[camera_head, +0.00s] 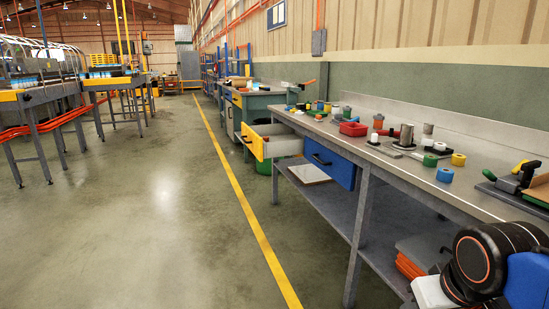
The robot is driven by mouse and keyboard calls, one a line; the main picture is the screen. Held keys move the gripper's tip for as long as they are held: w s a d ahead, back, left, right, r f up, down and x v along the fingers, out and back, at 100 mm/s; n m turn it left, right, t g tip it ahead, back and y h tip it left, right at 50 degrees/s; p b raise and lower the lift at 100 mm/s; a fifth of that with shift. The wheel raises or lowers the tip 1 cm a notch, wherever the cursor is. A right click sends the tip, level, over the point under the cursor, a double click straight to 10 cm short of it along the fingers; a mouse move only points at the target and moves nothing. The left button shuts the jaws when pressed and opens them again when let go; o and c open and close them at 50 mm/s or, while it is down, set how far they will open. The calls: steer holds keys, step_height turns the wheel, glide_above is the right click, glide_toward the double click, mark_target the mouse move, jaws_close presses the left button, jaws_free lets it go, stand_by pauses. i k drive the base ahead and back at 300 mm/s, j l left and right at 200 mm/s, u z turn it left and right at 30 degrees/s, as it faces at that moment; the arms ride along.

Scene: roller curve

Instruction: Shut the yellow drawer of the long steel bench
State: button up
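The yellow drawer (254,143) is pulled out from under the top of the long steel bench (364,180), toward the far end. Its yellow front with a dark handle stands well out past the bench's edge, and its pale side wall shows. A blue drawer (331,167) sits to its right under the same bench top and looks shut. Part of my arm shows at the lower right corner, beside the near end of the bench. My gripper does not show in this view.
Tape rolls, a red tray (353,129) and metal parts crowd the bench top. Boxes lie on the lower shelf (385,230). A second bench (262,100) stands beyond. The floor (165,220) left of the yellow line is clear; roller conveyors (45,95) stand far left.

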mark_target(276, 137)
steer(key=i+j, duration=0.5)
steer(key=i, duration=0.15)
steer(key=i+j, duration=1)
steer(key=i, duration=0.25)
steer(key=i+j, duration=0.5)
steer(key=i+u, duration=0.05)
steer(key=i, duration=0.05)
